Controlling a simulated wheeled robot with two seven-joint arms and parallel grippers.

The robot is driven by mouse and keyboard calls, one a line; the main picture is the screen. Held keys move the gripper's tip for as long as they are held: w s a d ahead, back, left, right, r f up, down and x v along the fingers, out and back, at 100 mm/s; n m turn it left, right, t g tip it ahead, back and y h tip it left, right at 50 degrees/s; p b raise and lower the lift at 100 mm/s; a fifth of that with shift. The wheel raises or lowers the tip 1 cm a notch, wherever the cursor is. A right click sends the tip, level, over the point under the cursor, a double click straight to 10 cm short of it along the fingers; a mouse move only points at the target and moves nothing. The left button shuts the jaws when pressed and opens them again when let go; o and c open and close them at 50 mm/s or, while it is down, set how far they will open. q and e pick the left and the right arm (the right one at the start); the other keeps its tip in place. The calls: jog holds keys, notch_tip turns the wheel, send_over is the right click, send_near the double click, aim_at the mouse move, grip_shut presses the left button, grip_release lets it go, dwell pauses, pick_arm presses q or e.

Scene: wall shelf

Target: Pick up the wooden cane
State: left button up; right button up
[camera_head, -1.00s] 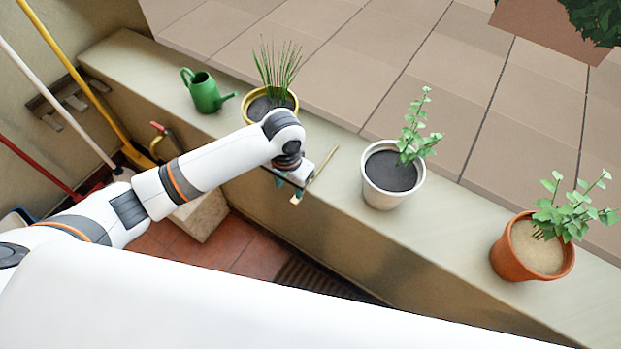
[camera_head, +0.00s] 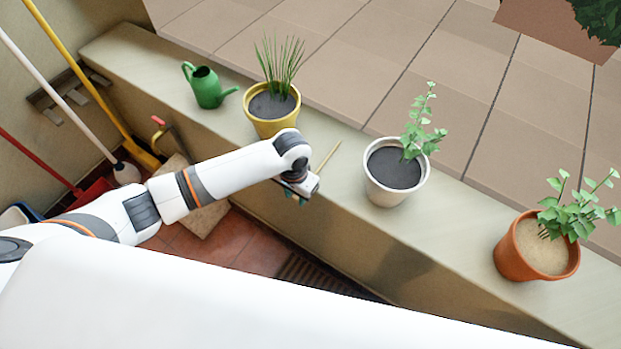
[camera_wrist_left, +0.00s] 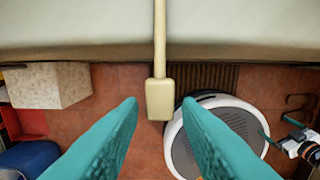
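The wooden cane (camera_head: 328,156) is a thin, pale stick lying across the top of the ledge (camera_head: 440,235). Its thicker block-like end (camera_wrist_left: 159,98) sticks out past the ledge edge in the left wrist view. In the head view that end is hidden by my left gripper (camera_head: 297,195), which is beside the ledge. My left gripper's two teal fingers (camera_wrist_left: 162,103) are open, with the block end in line with the gap between their tips. I see no grip on it. What looks like my right gripper (camera_wrist_left: 276,142) shows small at the right of the wrist view.
A yellow pot (camera_head: 272,122) and a white pot (camera_head: 384,192) stand on the ledge on either side of the cane. A green watering can (camera_head: 208,90) is farther left, a terracotta pot (camera_head: 510,258) farther right. Long-handled tools lean at the left wall. A stone block (camera_wrist_left: 48,85) stands below.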

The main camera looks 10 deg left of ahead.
pick_arm(q)
grip_shut()
